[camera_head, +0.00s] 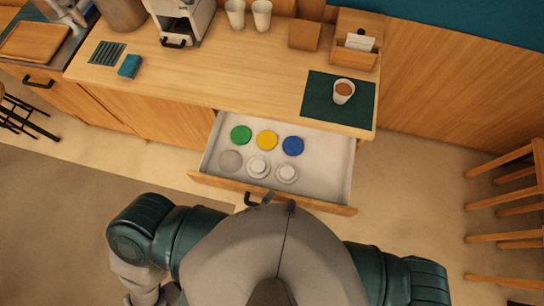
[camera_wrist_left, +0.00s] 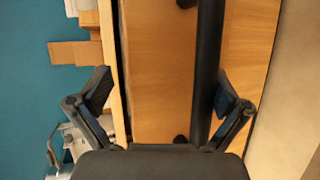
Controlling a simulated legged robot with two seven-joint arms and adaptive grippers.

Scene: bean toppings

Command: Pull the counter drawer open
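The counter drawer (camera_head: 330,188) is pulled out from the counter. It has pale inner walls and a wooden front (camera_head: 325,206). Its black handle (camera_head: 250,199) shows partly in the head view, with my body hiding what is beside it. In the left wrist view my left gripper (camera_wrist_left: 163,76) is open, its fingers well apart. A long black handle bar (camera_wrist_left: 207,60) runs between them, nearer the right finger, in front of the wooden face (camera_wrist_left: 160,60). I cannot tell whether it is touched. My right gripper is out of view.
The drawer holds green (camera_head: 241,135), yellow (camera_head: 267,140) and blue (camera_head: 293,146) round lids and several pale round pieces. A cup (camera_head: 343,91) stands on a dark mat (camera_head: 315,105) on the counter (camera_head: 230,80). Wooden chairs (camera_head: 500,208) stand at the right.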

